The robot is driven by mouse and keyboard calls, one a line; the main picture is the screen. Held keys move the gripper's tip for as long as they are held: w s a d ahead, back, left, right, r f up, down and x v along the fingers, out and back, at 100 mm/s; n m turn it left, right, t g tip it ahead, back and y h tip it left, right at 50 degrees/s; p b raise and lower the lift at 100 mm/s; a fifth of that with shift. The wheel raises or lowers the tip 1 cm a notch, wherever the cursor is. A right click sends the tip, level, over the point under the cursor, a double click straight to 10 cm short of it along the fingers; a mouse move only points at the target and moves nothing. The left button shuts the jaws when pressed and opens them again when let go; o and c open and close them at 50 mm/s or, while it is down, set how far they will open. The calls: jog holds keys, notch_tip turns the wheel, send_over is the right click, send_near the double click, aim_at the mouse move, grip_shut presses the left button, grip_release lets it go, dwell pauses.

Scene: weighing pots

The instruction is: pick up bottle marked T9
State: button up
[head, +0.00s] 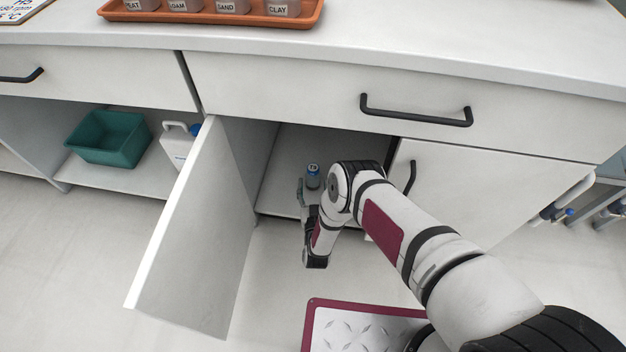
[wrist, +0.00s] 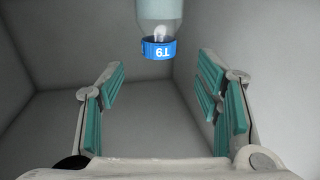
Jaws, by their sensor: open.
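The bottle marked T9 (head: 313,178) stands in the open cabinet compartment. The bottle is beyond the fingertips, roughly in line with the gap. In the head view my gripper (head: 302,192) is at the compartment's front, partly hidden by my arm.
The cabinet door (head: 195,230) is swung open on the left. The closed drawer (head: 300,95) and counter (head: 400,40) overhang the compartment. Grey compartment walls (wrist: 240,60) flank the gripper. A teal bin (head: 108,150) and a white jug (head: 178,143) sit on the left shelf.

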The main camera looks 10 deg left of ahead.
aim_at(313, 173)
jog(key=w, duration=0.2)
jog(key=shift+w+a+b, duration=0.25)
jog(key=shift+w+b, duration=0.1)
jog(key=shift+w, duration=0.05)
jog(key=w+b, duration=0.1)
jog(key=w, duration=0.1)
jog(key=w+b, duration=0.1)
jog(key=w, duration=0.1)
jog(key=shift+w+a+f+b, duration=0.1)
jog(key=shift+a+f+b, duration=0.05)
jog(key=shift+a+b, duration=0.15)
jog(key=shift+w, duration=0.5)
grip_shut()
